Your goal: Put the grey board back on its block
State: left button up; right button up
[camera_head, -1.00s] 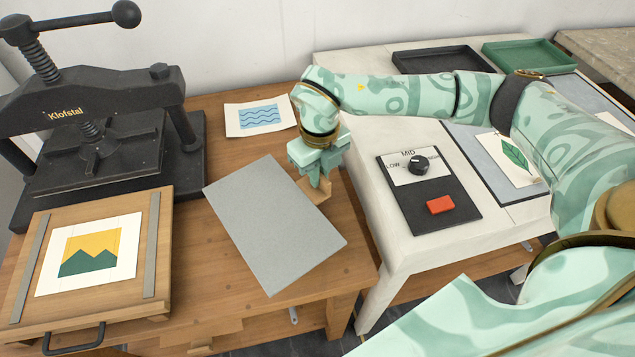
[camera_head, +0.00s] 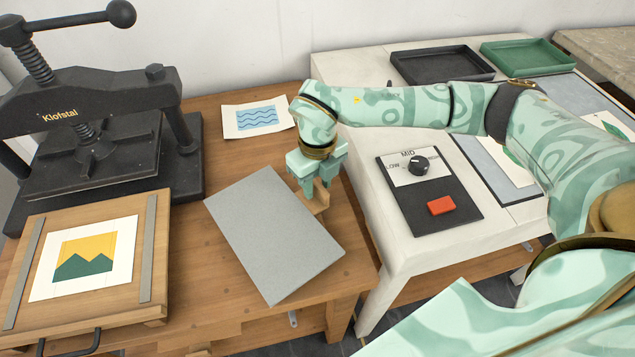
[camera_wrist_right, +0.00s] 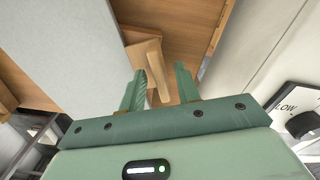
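The grey board (camera_head: 272,235) is a flat rectangle at the front right of the wooden table, turned askew. A wooden piece (camera_head: 319,203) shows beside its right edge; I cannot tell whether this is the block or how the board rests on it. My right gripper (camera_head: 314,190) points down at that edge, over the wooden piece. In the right wrist view its fingers (camera_wrist_right: 160,88) are apart, with the end of the wooden piece (camera_wrist_right: 148,66) near or between them. The board (camera_wrist_right: 60,45) fills the left there. My left gripper is not in view.
A black press (camera_head: 100,140) stands at the left, with a wooden bed (camera_head: 155,215) carrying a mountain print. A wave print (camera_head: 258,118) lies behind the board. A white table (camera_head: 375,240) with a control panel (camera_head: 450,222) is at the right. Two trays (camera_head: 440,65) stand behind.

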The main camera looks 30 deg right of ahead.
notch_tip(320, 180, up, 12)
jog(key=p, duration=0.3)
jog(key=shift+f, duration=0.2)
jog(key=shift+s, duration=0.1)
